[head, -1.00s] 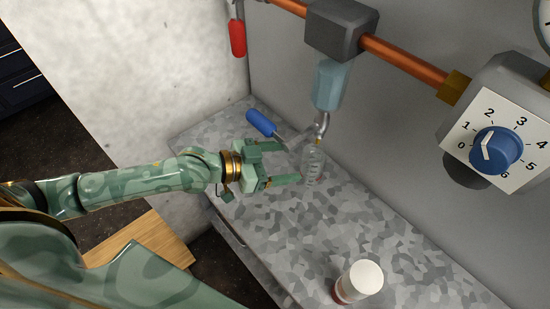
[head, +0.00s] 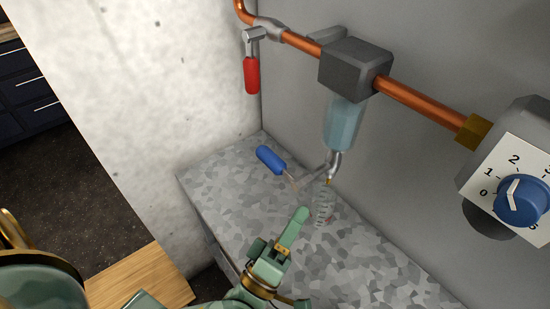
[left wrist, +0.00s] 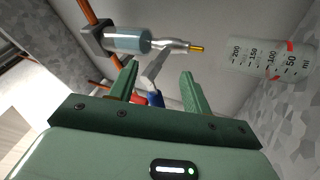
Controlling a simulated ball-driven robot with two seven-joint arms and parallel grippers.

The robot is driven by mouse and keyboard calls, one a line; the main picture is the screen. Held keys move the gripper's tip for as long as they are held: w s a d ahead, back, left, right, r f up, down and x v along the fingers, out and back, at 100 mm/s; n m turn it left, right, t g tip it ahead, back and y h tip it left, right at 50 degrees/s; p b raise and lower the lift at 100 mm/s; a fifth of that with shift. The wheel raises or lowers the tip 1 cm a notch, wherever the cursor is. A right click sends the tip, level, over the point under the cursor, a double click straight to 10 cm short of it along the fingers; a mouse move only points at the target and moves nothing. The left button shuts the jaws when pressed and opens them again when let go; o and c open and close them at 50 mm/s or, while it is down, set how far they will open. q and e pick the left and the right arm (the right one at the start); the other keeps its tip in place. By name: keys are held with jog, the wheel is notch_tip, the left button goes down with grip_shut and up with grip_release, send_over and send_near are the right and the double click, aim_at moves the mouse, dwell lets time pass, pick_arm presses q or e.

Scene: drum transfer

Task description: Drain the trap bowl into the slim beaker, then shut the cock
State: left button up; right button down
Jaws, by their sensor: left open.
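The pale blue trap bowl (head: 343,124) hangs under a dark block on the copper pipe. Below it is a metal outlet with the cock, whose blue-handled lever (head: 271,160) sticks out sideways to the left. The slim clear beaker (head: 324,205) stands upright on the counter below the nozzle; its scale and red mark show in the left wrist view (left wrist: 272,65). Its liquid level is unclear. My left gripper (head: 300,215) is open and empty, left of the beaker. In the left wrist view, the lever appears between the fingers (left wrist: 160,75), farther away. My right gripper is out of view.
A red-handled lever (head: 251,75) hangs from the copper pipe (head: 420,100) at upper left. A blue dial (head: 522,198) is on the right. The speckled counter (head: 225,195) is clear at left, with walls behind and beside it.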

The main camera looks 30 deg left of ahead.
aim_at(273, 155)
pick_arm(q)
jog(key=s+a+f+n+g+y, duration=0.1)
jog(key=s+n+g+y, duration=0.1)
jog(key=n+y, duration=0.55)
jog(key=s+a+n+g+y, duration=0.1)
jog(key=s+n+y, duration=0.2)
jog(key=n+y, duration=0.4)
jog(key=shift+n+h, duration=0.35)
jog(key=shift+h, duration=0.2)
jog(key=x, duration=0.5)
jog(key=b+x, duration=0.1)
jog(key=x, duration=0.4)
jog(key=f+x, duration=0.1)
jog(key=x, duration=0.5)
jog(key=shift+w+a+r, duration=0.1)
jog(key=shift+w+a, duration=0.05)
jog(key=shift+a, duration=0.25)
grip_shut()
